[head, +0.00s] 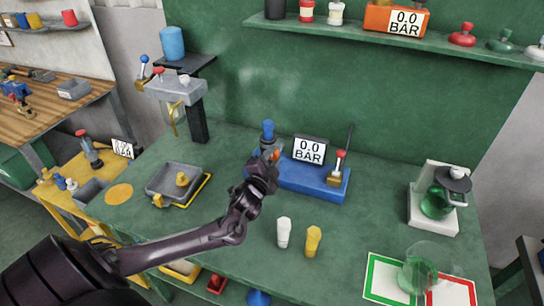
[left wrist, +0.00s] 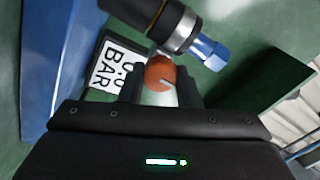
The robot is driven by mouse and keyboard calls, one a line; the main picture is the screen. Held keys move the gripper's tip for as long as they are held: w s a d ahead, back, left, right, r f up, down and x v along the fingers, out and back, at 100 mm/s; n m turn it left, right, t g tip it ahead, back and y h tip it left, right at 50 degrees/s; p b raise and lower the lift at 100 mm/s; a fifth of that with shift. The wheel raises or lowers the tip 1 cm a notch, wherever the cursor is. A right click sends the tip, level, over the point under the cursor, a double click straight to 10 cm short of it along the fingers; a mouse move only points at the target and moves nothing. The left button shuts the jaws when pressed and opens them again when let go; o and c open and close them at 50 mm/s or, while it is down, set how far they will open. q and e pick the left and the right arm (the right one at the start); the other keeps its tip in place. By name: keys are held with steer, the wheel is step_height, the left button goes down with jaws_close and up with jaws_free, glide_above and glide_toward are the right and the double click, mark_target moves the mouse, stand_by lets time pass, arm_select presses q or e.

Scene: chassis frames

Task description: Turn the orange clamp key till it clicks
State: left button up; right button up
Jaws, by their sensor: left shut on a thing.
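The orange clamp key (head: 275,154) is a small round knob at the left end of a blue fixture (head: 315,180). In the left wrist view the key (left wrist: 159,72) shows a pale mark and sits between the two dark fingers. My left gripper (head: 268,162) is shut on it; in the left wrist view the gripper (left wrist: 160,88) hides its lower side. Beside the key is a grey metal cylinder with a blue cap (head: 267,130); it also shows in the left wrist view (left wrist: 185,30). My right gripper is in neither view.
A display (head: 309,150) reading 0.0 BAR and a red-knobbed lever (head: 340,160) stand on the fixture. White (head: 284,233) and yellow (head: 313,241) pieces stand in front. A grey tray (head: 173,180) is at left. A green flask (head: 437,200) is at right.

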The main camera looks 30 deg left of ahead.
arm_select(q)
steer(key=shift+m, duration=0.7)
steer(key=o, duration=1)
steer(key=b+v, duration=0.1)
steer(key=v, duration=0.6)
steer(key=shift+s+d, duration=0.1)
steer(key=shift+s, duration=0.25)
